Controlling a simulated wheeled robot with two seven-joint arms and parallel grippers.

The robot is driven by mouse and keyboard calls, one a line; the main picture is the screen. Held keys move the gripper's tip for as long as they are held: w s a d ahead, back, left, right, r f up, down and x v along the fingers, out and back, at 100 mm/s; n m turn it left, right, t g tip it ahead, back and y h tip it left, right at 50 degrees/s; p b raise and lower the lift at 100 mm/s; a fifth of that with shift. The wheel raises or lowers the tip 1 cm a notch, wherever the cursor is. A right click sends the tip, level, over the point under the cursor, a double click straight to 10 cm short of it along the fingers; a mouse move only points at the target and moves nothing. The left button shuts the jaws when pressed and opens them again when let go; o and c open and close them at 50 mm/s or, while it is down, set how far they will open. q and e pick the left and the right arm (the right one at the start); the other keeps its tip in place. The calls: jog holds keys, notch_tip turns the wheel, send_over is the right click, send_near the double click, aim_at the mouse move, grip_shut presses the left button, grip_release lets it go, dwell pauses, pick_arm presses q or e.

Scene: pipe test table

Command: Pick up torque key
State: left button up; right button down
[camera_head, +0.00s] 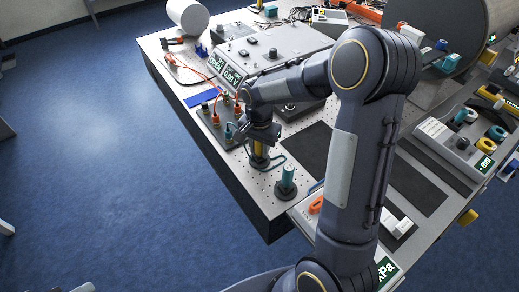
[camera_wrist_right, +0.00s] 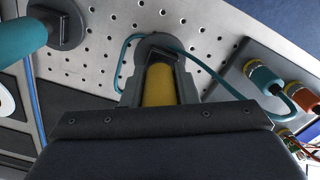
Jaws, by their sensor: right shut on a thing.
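A yellow handle (camera_head: 258,148), which I take to be the torque key, stands upright at a round dark base near the left edge of the perforated metal table. My right gripper (camera_head: 261,141) is over it from above and shut on it. In the right wrist view the yellow handle (camera_wrist_right: 159,86) sits between the fingers. Its lower end is at the dark base (camera_wrist_right: 158,44), and I cannot tell whether it is lifted at all. My left gripper is not in view.
A teal cylinder (camera_head: 287,179) stands on a dark base close by, also seen in the wrist view (camera_wrist_right: 18,38). A teal cable (camera_wrist_right: 125,50) runs by the held handle to a connector panel (camera_wrist_right: 270,85). A grey meter box (camera_head: 265,55) stands behind.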

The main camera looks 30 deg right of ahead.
jog(key=shift+r, duration=0.1)
jog(key=shift+r, duration=0.4)
notch_tip(320, 180, up, 2)
jog(key=shift+w+r, duration=0.1)
jog(key=shift+r, duration=0.05)
jog(key=s+d+r+b, duration=0.3)
jog(key=s+d+r, duration=0.6)
jog(key=d, duration=0.2)
jog(key=shift+r, duration=0.4)
jog(key=c, duration=1.8)
grip_release()
grip_shut()
jog(key=shift+a, duration=0.1)
